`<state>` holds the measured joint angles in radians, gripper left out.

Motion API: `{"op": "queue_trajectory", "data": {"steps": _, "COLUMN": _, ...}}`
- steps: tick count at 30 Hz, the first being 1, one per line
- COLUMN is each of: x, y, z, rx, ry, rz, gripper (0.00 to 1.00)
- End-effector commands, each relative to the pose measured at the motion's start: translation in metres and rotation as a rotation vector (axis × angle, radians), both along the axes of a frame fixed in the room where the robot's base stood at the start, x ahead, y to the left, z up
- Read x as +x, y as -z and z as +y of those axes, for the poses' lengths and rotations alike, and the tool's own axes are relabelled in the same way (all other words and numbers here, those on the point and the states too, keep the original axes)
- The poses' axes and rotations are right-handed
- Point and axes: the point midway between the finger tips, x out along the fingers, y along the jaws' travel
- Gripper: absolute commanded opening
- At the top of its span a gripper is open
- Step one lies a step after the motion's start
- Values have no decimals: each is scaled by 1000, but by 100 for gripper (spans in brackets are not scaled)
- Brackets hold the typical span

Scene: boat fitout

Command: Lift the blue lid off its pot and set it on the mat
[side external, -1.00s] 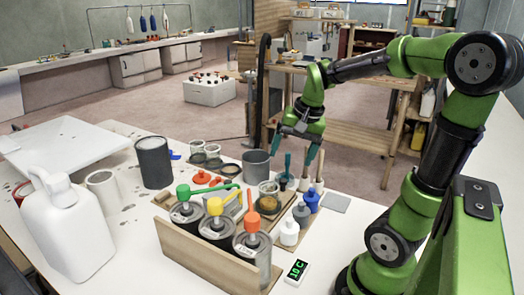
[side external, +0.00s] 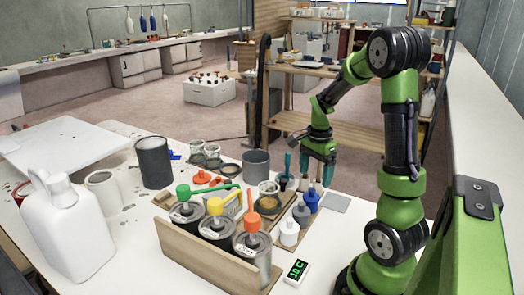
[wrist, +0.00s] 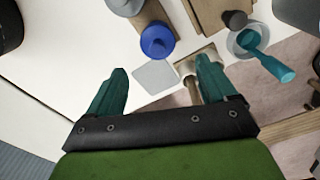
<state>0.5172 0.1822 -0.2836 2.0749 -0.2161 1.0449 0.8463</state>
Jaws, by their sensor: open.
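The blue lid (wrist: 157,40) sits on its pot (wrist: 168,52) in the wrist view, just beyond the fingertips and near the picture's middle. In the side view the blue lid (side external: 311,194) tops a small pot at the right end of a row of similar pots. The grey square mat (wrist: 155,77) lies bare on the table beside the pot, and also shows in the side view (side external: 336,204). My gripper (side external: 318,172) is open and empty, above and behind the pot. In the wrist view its teal fingers (wrist: 162,70) are spread on either side of the mat.
Grey (side external: 302,214) and white (side external: 289,232) lidded pots stand close beside the blue one. A container with a teal-handled brush (wrist: 255,42) stands near my right finger in the wrist view. A wooden rack (side external: 205,257) with colour-topped cans fills the front.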

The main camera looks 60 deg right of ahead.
Motion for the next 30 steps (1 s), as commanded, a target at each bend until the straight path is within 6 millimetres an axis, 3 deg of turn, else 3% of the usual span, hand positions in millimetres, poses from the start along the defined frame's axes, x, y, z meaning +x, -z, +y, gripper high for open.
{"op": "queue_trajectory", "data": {"steps": 7, "x": -1, "y": 19, "z": 2, "rx": 2, "ry": 1, "rz": 1, "gripper": 85}}
{"op": "queue_trajectory", "data": {"steps": 15, "x": 0, "y": 57, "z": 8, "rx": 3, "ry": 0, "rz": 2, "gripper": 85}}
{"op": "queue_trajectory", "data": {"steps": 24, "x": 0, "y": 63, "z": 8, "rx": 0, "ry": 0, "rz": -1, "gripper": 85}}
{"op": "queue_trajectory", "data": {"steps": 26, "x": 0, "y": 63, "z": 7, "rx": 0, "ry": 0, "rz": -1, "gripper": 78}}
{"op": "queue_trajectory", "data": {"steps": 30, "x": 0, "y": 63, "z": 7, "rx": 0, "ry": 0, "rz": -1, "gripper": 57}}
